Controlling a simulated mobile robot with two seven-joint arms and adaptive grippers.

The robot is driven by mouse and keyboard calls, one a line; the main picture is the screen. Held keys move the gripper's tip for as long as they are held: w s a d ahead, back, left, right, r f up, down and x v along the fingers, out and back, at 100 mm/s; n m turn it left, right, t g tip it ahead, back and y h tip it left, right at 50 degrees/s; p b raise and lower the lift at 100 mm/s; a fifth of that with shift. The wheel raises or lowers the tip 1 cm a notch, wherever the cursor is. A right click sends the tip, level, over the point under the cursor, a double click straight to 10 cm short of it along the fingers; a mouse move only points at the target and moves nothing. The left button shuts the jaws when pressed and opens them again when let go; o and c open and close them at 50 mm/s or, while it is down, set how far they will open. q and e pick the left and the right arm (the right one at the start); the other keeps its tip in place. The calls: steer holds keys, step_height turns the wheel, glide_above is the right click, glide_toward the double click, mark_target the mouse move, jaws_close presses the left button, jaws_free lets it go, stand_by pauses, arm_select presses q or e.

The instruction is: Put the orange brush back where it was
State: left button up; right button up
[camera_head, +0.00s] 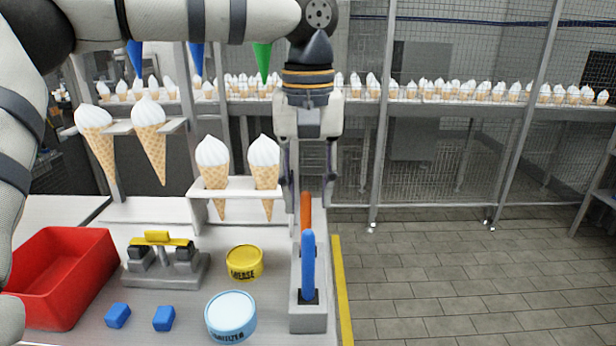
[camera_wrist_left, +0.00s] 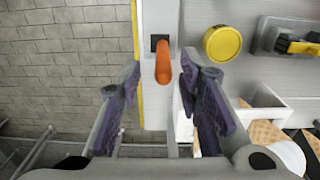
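The orange brush (camera_head: 306,209) stands upright, its handle at the far end of a grey holder (camera_head: 308,322) on the table's right side. In the left wrist view the orange brush (camera_wrist_left: 162,62) rises from a dark square socket. A blue-handled brush (camera_head: 308,262) stands nearer in the same holder and partly covers the orange one. My left gripper (camera_head: 311,190) points down over the holder's far end. In the left wrist view my left gripper (camera_wrist_left: 160,74) is open, with its fingers apart on both sides of the orange handle's top and gaps visible. My right gripper is not in view.
A white cone stand (camera_head: 240,192) with ice-cream cones is close left of my left gripper. A yellow tin (camera_head: 244,262), a blue-white tin (camera_head: 231,316), a scale (camera_head: 165,262), blue blocks and a red bin (camera_head: 62,275) lie left. A yellow strip (camera_head: 342,290) marks the table's right edge.

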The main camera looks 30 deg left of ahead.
arm_select(q)
step_height(320, 180, up, 12)
stand_by(0.3)
steer(key=shift+f, duration=0.1)
